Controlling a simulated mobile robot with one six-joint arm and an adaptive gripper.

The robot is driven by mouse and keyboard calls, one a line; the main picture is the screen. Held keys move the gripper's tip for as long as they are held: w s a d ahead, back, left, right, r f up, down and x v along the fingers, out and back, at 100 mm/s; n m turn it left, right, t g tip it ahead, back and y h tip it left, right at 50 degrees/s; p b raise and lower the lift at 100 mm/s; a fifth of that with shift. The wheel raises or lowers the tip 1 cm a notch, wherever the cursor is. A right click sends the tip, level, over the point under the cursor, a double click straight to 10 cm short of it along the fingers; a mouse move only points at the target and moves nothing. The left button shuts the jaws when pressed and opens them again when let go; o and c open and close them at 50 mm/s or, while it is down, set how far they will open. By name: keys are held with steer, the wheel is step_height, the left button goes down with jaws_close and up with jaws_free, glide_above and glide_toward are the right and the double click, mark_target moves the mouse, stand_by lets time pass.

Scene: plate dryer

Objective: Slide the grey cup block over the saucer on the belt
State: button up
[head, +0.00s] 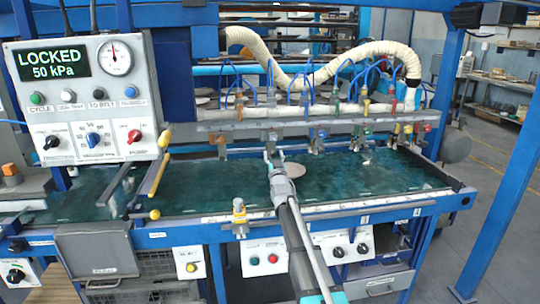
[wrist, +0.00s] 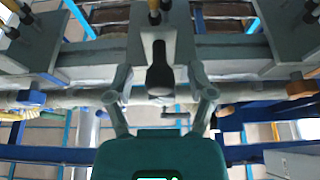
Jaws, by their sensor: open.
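A grey cup block (wrist: 152,48) with a dark cup-shaped part hangs in the upper middle of the wrist view. In the head view a block (head: 269,136) on the rail stands just beyond my gripper. My gripper (head: 271,157) is open, its fingers spread to either side of the dark part in the wrist view (wrist: 160,82). I cannot tell whether they touch it. The pale round saucer (head: 291,170) lies on the green belt (head: 350,180), just right of my gripper. The saucer is out of sight in the wrist view.
Neighbouring blocks with orange (head: 221,140) and other coloured knobs sit along the grey rail (head: 200,135). A control panel (head: 82,100) at left reads LOCKED, 50 kPa. A yellow bar (head: 158,175) stands at the belt's left part. Blue hoses hang above the rail.

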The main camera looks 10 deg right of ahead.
jaws_close()
stand_by(0.4)
steer(key=shift+a, duration=0.15)
